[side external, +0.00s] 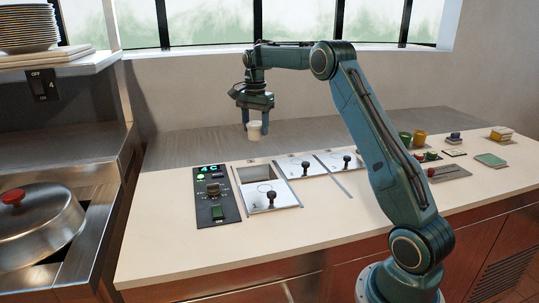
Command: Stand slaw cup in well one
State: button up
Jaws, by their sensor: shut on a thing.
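My gripper (254,118) points down and is shut on the white slaw cup (255,132). It holds the cup upright in the air above the back edge of the counter. Below the cup is a well with a light steel lid (269,196) that has a dark knob; the well's back part (256,174) looks uncovered. Two more lidded wells (300,166) (340,161) with dark knobs lie to the right. The number on the nearest lid is too small to read surely.
A black control panel (217,197) with knobs and green lights sits left of the wells. A domed lid (40,222) stands at the far left. The front counter (180,260) is clear.

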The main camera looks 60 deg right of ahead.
notch_tip(320, 180, down, 20)
jog(key=shift+r, duration=0.25)
dwell(0.7)
jog(key=shift+f, duration=0.15)
jog(key=o, duration=1)
jog(key=shift+r, duration=0.2)
notch_tip(320, 180, up, 12)
dwell(0.7)
